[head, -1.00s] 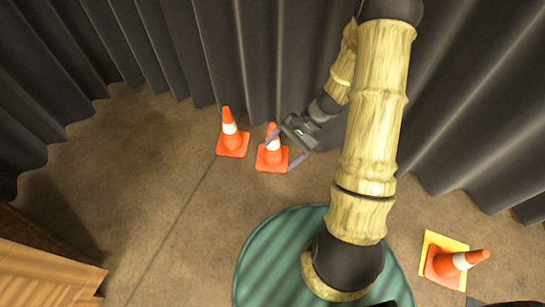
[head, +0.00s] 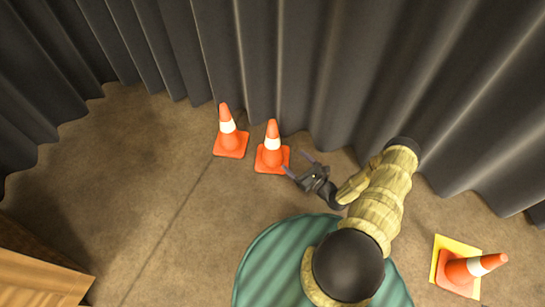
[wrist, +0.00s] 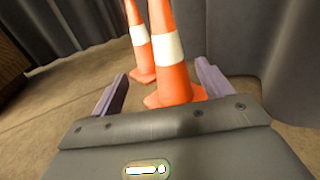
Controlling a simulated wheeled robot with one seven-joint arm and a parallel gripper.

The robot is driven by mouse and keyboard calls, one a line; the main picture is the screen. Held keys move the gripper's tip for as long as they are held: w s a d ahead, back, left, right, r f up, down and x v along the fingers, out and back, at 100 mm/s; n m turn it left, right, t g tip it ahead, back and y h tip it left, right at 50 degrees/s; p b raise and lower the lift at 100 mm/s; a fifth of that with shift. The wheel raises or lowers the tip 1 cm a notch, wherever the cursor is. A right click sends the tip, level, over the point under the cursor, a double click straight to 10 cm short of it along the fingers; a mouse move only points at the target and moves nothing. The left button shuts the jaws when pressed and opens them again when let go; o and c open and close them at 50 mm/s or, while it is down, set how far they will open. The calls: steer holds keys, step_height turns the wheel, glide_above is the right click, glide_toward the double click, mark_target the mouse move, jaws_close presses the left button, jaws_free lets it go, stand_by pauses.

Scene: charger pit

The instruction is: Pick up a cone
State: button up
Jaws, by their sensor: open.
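Two orange cones with white bands stand upright side by side on the floor in the head view, a left cone (head: 230,138) and a right cone (head: 272,155). My gripper (head: 296,165) is open and empty, low beside the right cone, on its right side. In the wrist view, the nearer cone (wrist: 172,75) stands ahead between the two spread fingers (wrist: 158,85), and the farther cone (wrist: 142,52) is behind it to the left. A third cone (head: 470,268) stands on a yellow square (head: 450,247) at the right.
A dark pleated curtain (head: 290,60) runs along the back, close behind the two cones. A wooden piece (head: 40,270) is at the lower left. The brown floor (head: 130,190) left of the cones is clear.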

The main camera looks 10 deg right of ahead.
mark_target(276, 143)
steer(key=shift+d+f+m+h, duration=0.25)
steer(key=shift+f+m+h, duration=0.05)
steer(key=shift+f, duration=0.05)
steer(key=b+x, duration=0.6)
steer(key=x, duration=0.5)
steer(key=shift+w+a+f+b, duration=0.1)
steer(key=shift+w+a+b, duration=0.05)
steer(key=shift+w+b, duration=0.15)
steer(key=shift+w+a, duration=0.1)
steer(key=shift+w, duration=0.1)
